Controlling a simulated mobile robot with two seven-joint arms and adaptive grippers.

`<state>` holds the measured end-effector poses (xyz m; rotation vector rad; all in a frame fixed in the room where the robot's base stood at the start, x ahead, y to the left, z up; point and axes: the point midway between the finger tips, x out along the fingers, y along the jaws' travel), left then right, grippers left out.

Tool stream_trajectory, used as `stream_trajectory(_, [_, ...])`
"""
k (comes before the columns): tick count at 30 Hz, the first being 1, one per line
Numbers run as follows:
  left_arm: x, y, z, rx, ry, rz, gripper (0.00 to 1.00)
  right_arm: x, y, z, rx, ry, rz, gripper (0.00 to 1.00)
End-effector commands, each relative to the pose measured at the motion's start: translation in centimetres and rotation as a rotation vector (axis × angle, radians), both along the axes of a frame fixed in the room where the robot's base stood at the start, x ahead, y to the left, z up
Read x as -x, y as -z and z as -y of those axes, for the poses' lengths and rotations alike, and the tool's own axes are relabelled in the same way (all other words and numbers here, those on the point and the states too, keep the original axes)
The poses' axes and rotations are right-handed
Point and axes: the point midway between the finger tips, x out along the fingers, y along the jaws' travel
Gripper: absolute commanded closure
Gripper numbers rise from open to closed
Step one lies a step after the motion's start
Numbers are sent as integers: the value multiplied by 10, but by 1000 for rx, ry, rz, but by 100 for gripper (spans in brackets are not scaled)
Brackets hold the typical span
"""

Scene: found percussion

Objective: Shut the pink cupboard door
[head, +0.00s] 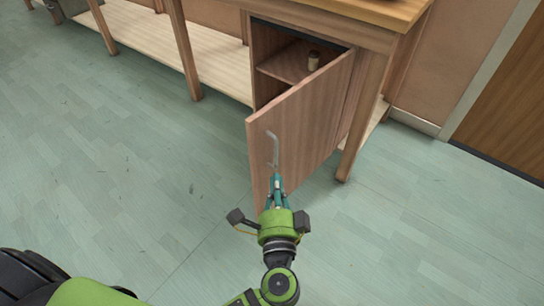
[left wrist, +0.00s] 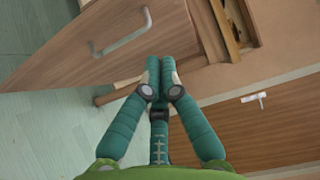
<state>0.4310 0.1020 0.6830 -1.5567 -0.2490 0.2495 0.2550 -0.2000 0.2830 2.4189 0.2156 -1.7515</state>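The pinkish-brown cupboard door (head: 298,125) stands open, swung out from the cupboard (head: 262,42) under the wooden counter. A bent grey metal handle (head: 273,150) is on its outer face, near the free edge. The door and handle (left wrist: 128,34) also show in the left wrist view. My left gripper (head: 277,178) is at the door's free side, just below the handle in the head view. Its two teal fingers (left wrist: 160,64) are together with nothing visible between them. I cannot tell whether the fingertips touch the door. My right gripper is not in view.
A small brown jar (head: 313,60) stands on the shelf inside the cupboard. The counter's wooden leg (head: 362,120) is right of the door. A low pale shelf (head: 215,60) runs left. The green-grey floor (head: 110,160) is clear around the door.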

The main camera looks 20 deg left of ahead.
Motion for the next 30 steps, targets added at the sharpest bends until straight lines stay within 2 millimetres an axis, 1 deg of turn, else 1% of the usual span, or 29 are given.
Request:
stream_trajectory(5, [-19, -3, -5, -7, 1, 7, 100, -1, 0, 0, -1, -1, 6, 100])
stream_trajectory(15, [-87, -2, -28, -6, 0, 6, 100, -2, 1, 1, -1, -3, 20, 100])
stream_trajectory(17, [-98, -3, -32, -5, -1, 6, 100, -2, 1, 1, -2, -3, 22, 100])
stream_trajectory(19, [-101, -2, -45, -9, -2, 2, 100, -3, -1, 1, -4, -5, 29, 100])
stream_trajectory(22, [-106, -1, -56, -7, 1, 2, 100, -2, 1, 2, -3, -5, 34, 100])
stream_trajectory(26, [-110, -1, -64, -3, 0, 1, 100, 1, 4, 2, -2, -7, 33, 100])
stream_trajectory(30, [-112, -1, -67, -3, 0, 1, 100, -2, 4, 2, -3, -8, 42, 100])
